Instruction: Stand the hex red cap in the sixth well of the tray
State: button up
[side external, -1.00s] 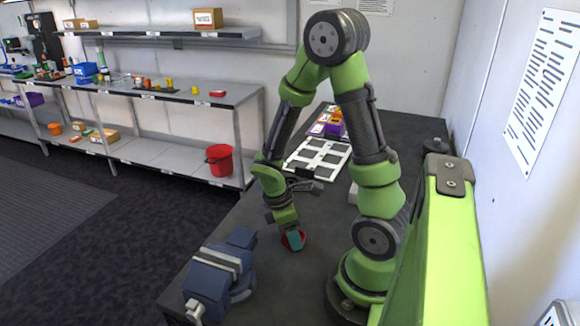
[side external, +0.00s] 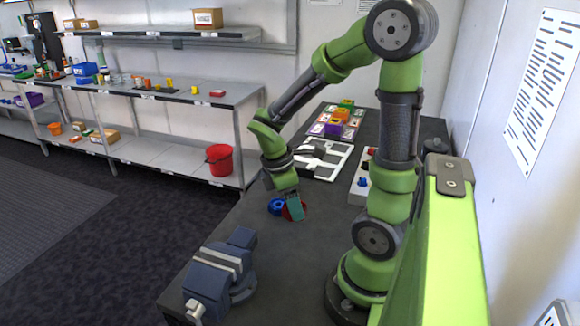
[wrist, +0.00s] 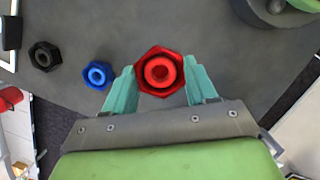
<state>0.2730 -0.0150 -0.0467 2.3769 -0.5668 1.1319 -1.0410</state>
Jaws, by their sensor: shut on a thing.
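My gripper (wrist: 160,76) is shut on the hex red cap (wrist: 161,72), with one teal finger on each side of it in the wrist view. In the side external view the red cap (side external: 302,210) shows partly behind the fingers of my gripper (side external: 292,206), low over the dark table. How far it is above the table is hard to tell. A long white block (side external: 356,191) with small red and blue parts on it stands to the right, partly hidden by my arm. A white board with dark squares (side external: 327,171) lies farther back. I cannot make out numbered wells.
A blue hex piece (wrist: 98,74) and a black hex piece (wrist: 44,55) stand left of the red cap in the wrist view. A blue-grey vise (side external: 220,278) sits at the table's near end.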

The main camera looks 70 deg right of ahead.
jog(key=shift+s+d+r, duration=0.15)
jog(key=shift+s+d, duration=0.1)
jog(key=shift+d, duration=0.1)
jog(key=s+d+f+m, duration=0.1)
jog(key=d, duration=0.4)
jog(key=s+d+f, duration=0.1)
jog(key=s+d, duration=0.1)
jog(key=d, duration=0.4)
jog(key=s+d+f+m, duration=0.1)
jog(key=s+d+f, duration=0.1)
jog(key=d, duration=0.4)
jog(key=shift+s+d+f+m+y, duration=0.1)
jog(key=shift+s+d+m+y, duration=0.1)
jog(key=shift+d+m+y, duration=0.15)
jog(key=shift+w+d+n, duration=0.4)
jog(key=shift+d+n, duration=0.15)
jog(key=shift+d, duration=0.05)
send_over(325, 173)
jog(key=w, duration=0.1)
jog(key=shift+a+f, duration=0.25)
jog(key=shift+f, duration=0.4)
jog(key=shift+w+x, duration=0.2)
jog(key=shift+x, duration=0.65)
jog(key=shift+w+x, duration=0.2)
jog(key=shift+x, duration=0.65)
jog(key=shift+f, duration=0.15)
